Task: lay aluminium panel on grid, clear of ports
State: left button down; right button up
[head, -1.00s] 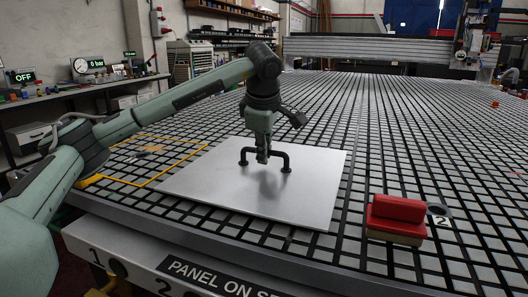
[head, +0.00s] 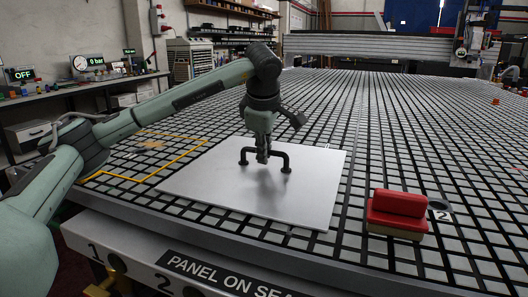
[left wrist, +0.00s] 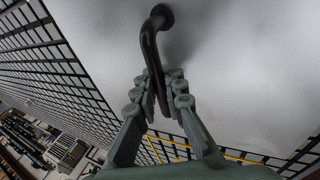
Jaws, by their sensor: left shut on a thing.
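The aluminium panel (head: 215,185) is a flat silver square over the front middle of the grid (head: 330,115). It looks about level; I cannot tell whether it touches the grid or hangs just above it. A black bar handle (head: 282,158) stands on its top. My left gripper (head: 263,156) is shut on this handle. The left wrist view shows the fingers (left wrist: 160,95) around the handle (left wrist: 151,45), with the panel (left wrist: 240,60) beyond. A round dark port (head: 438,204) marked 2 lies right of the panel, apart from it. Grid under the panel is hidden.
A red-topped block (head: 397,212) stands on the grid beside the port, right of the panel. A yellow outline (head: 165,167) lies left of the panel. A gantry (head: 375,46) spans the far end. The grid behind the panel is mostly clear.

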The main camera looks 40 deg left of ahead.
pick_arm(q)
jog(key=c, duration=1.6)
grip_release()
jog(key=shift+r, duration=0.1)
jog(key=shift+o, duration=0.3)
jog(key=shift+f, duration=0.25)
jog(key=v, duration=1.2)
jog(key=shift+r, duration=0.25)
